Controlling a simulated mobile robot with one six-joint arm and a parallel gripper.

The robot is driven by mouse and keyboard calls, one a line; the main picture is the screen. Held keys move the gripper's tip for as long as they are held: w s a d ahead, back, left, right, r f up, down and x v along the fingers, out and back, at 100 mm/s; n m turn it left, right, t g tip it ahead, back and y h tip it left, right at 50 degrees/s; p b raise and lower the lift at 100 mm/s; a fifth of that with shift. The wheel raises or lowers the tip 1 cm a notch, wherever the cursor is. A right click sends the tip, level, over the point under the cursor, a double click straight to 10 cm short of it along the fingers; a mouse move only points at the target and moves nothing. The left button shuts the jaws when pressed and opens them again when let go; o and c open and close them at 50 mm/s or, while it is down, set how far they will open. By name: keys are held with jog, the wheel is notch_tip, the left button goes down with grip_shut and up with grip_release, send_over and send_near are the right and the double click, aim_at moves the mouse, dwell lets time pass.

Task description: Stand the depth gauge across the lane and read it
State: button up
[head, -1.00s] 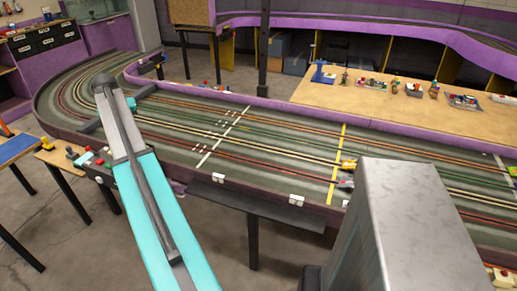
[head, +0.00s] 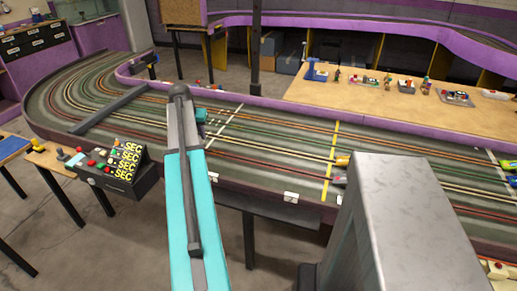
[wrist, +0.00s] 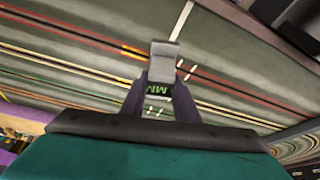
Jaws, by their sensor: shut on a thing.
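In the wrist view my gripper (wrist: 158,100) has its dark fingers shut on the depth gauge (wrist: 164,54), a small grey piece with a dark display showing green "MM". The slotted track (wrist: 60,65) with its coloured lanes lies behind the gauge. I cannot tell whether the gauge touches the track. In the head view a teal part of my gripper (head: 206,115) shows just right of my arm's end, over the track (head: 270,150) by the white line. The gauge is not distinguishable there.
A dark bar (head: 110,108) spans the lanes at the left. A box with several yellow "SEC" displays (head: 124,162) stands at the near edge. A yellow car (head: 342,161) sits by the yellow line (head: 331,150). A purple wall (head: 320,112) runs along the far edge.

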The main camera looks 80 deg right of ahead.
jog(key=s+a+f+m+g, duration=0.1)
jog(key=s+f+m, duration=0.1)
jog(key=s, duration=1.3)
jog(key=shift+s+a+f+m+b, duration=0.15)
jog(key=shift+s+f+m+b, duration=0.15)
jog(key=shift+s+f+b, duration=0.1)
jog(key=shift+r, duration=0.1)
jog(key=s+d+p, duration=0.1)
jog(key=s+d, duration=0.1)
jog(key=d, duration=0.2)
jog(key=s+d+f+p, duration=0.1)
jog(key=s+d, duration=0.2)
jog(key=d, duration=0.2)
jog(key=s+d+p, duration=0.1)
jog(key=s+d, duration=0.2)
jog(key=d, duration=0.1)
jog(key=shift+d+f, duration=0.3)
jog(key=shift+d, duration=0.1)
jog(key=shift+f+p, duration=0.45)
jog(key=shift+f, duration=1.3)
jog(key=shift+f, duration=0.1)
